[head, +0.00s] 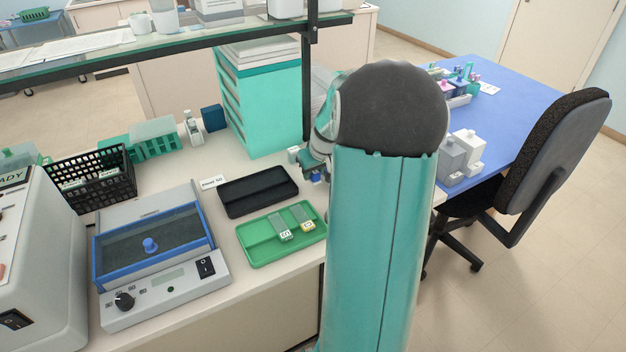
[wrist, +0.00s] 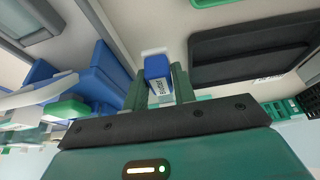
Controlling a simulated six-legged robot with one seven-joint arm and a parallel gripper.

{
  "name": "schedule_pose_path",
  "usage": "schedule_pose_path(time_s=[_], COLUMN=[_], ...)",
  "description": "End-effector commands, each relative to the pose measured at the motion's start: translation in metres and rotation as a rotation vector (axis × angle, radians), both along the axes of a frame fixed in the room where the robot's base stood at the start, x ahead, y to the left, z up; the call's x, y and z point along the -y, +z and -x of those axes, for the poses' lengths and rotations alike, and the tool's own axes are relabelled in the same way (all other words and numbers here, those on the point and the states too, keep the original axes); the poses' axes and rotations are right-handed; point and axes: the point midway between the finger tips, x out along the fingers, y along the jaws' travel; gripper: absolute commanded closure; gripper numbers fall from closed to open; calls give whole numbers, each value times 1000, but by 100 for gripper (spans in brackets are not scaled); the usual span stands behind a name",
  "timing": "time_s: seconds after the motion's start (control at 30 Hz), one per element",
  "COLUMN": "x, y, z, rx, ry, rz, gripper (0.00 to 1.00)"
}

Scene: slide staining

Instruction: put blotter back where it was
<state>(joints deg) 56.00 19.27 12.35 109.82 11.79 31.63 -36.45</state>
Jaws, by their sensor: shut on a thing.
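My gripper (wrist: 160,82) is shut on a small blue block with a white label, seen in the wrist view. I take this block to be the blotter (wrist: 157,67); the print on its label is too small to read surely. A pale part shows at its far end. In the head view my gripper (head: 313,168) is beside the right end of the black tray (head: 258,192), near the post of the shelf. My own arm hides much of it there. I cannot tell whether the block touches the bench.
A green tray (head: 262,253) with two labelled slides lies in front of the black tray. A blue-framed device (head: 150,250) stands to the left. A teal drawer cabinet (head: 262,100) stands behind. A glass shelf (head: 170,42) overhangs the bench. A blue table (head: 520,95) is at right.

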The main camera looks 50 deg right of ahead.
Motion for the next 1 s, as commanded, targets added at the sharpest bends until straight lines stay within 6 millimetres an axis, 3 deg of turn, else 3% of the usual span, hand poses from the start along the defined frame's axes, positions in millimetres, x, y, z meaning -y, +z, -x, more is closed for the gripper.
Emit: schedule_pose_path(time_s=[0.3,0.67,0.7,0.8,1.0], x=[2,2,2,2,2], y=[-36,-40,-41,-40,-40], z=[-5,-5,-6,-6,-5], rx=[-2,-1,-1,0,0], ry=[-1,0,0,0,0], rz=[-2,0,0,0,0], gripper=[90,90,72,52,52])
